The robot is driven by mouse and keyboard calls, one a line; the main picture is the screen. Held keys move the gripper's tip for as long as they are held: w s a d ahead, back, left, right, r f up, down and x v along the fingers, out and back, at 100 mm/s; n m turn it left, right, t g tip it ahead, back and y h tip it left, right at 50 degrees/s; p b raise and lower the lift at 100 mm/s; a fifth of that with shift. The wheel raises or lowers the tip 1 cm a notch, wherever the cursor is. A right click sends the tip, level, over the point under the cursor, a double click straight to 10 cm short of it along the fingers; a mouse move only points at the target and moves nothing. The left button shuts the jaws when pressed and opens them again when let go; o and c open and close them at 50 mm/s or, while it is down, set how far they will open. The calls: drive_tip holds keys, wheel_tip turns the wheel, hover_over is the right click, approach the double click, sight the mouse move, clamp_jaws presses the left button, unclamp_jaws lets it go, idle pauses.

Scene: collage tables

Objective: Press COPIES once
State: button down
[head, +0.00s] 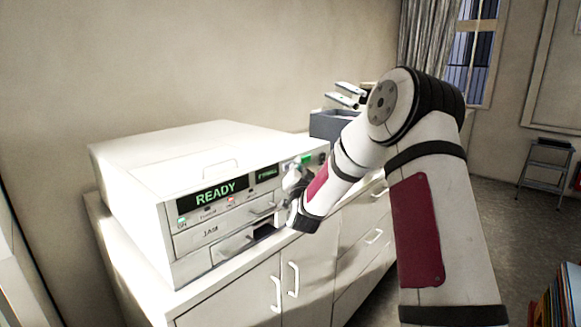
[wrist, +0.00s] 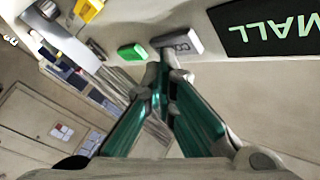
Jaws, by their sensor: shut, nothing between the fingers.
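The white copier (head: 165,160) stands on a cabinet. Its front has a large display reading READY (head: 212,195) and a smaller display to the right. In the head view my gripper (head: 293,178) is in front of the panel's right part and hides the button.
A green button (wrist: 131,51) lies just left of COPIES in the wrist view, with a yellow part (wrist: 88,10) farther left. The small display (wrist: 270,27) is to the right. A dark box (head: 328,124) stands behind the copier on the cabinet (head: 235,300).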

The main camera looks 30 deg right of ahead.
drive_tip(key=shift+s+d+p, duration=0.2)
drive_tip(key=shift+s+p, duration=0.1)
drive_tip(key=shift+s, duration=0.4)
drive_tip(key=shift+s, duration=0.1)
drive_tip(key=s+p, duration=0.1)
drive_tip(key=s+d, duration=0.1)
drive_tip(key=s, duration=0.1)
drive_tip(key=s+p, duration=0.1)
drive_tip(key=shift+s+d+p, duration=0.25)
drive_tip(key=shift+d+p, duration=0.1)
drive_tip(key=shift+d, duration=0.05)
drive_tip(key=shift+a, duration=0.1)
idle(0.4)
drive_tip(key=s+a+r+n+g+y, duration=0.2)
drive_tip(key=s+a+r+n+y, duration=0.15)
drive_tip(key=a, duration=0.45)
drive_tip(key=s+a+r+n+g+y, duration=0.25)
drive_tip(key=s+a+r+n, duration=0.25)
drive_tip(key=a, duration=0.4)
drive_tip(key=s+a+n+g, duration=0.1)
drive_tip(key=s+a+g, duration=0.1)
drive_tip(key=s, duration=0.9)
drive_tip(key=s+a+f+n+g+y, duration=0.1)
drive_tip(key=s+a+g, duration=0.2)
drive_tip(key=s, duration=0.8)
drive_tip(key=s+a+n+g+y, duration=0.1)
drive_tip(key=s+a+n+g, duration=0.1)
drive_tip(key=s, duration=1)
drive_tip(key=shift+a+f+g, duration=0.35)
